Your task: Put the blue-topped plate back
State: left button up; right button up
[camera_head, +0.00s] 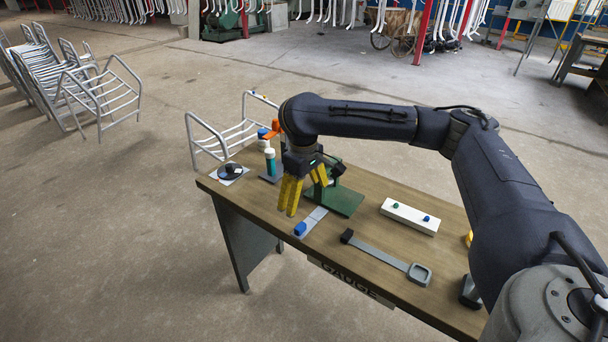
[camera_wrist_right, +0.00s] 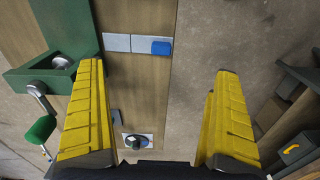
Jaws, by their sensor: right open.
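A small grey plate with a blue block on its end, the blue-topped plate (camera_head: 301,231), lies on the bench near its front edge. It also shows in the right wrist view (camera_wrist_right: 160,47), end to end with a plain grey plate (camera_wrist_right: 117,43). My right gripper (camera_head: 300,200) has yellow fingers, points down and is open over the bench beside these plates. In the right wrist view its spread fingers (camera_wrist_right: 160,72) have nothing between them, and the blue block is beyond their tips. My left gripper is not in view.
A green stand (camera_head: 344,201) is close beside the gripper. A plate with a black knob (camera_head: 230,171) and a teal-and-white upright piece (camera_head: 270,163) are at the left end. A white bar (camera_head: 409,217) and a grey flat tool (camera_head: 385,257) lie right. A chair frame (camera_head: 205,145) stands behind.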

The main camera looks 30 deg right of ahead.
notch_tip(320, 180, up, 11)
dwell(0.6)
jog(key=shift+a, duration=0.1)
dwell(0.3)
